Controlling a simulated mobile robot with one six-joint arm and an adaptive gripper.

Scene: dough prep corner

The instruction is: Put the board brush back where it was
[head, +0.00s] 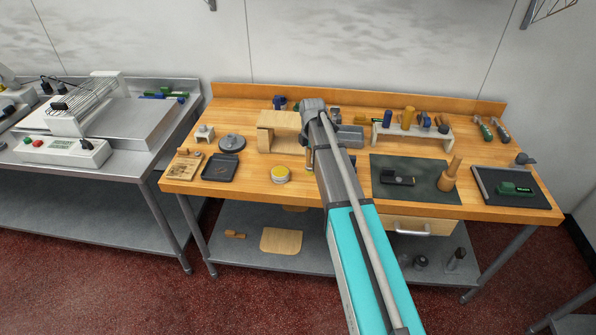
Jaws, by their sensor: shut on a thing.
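My arm reaches up across the middle of the head view, over the wooden bench (255,196). Its wrist end is near the back of the bench. My gripper's fingers are hidden behind the arm, so what they hold does not show. A small tan piece (309,162) peeks out at the arm's left edge; I cannot tell whether it is held or stands on the bench. I cannot surely pick out the board brush. A green block-like item (515,188), possibly a brush, lies on the dark tray (490,193) at the bench's right end.
A wooden stand (279,120), a yellow-topped tin (281,174) and a black tray (220,168) are left of my arm. Right are a raised rack (437,137), a dark mat (400,166) and a wooden tool (450,175). A steel table (125,166) adjoins at left.

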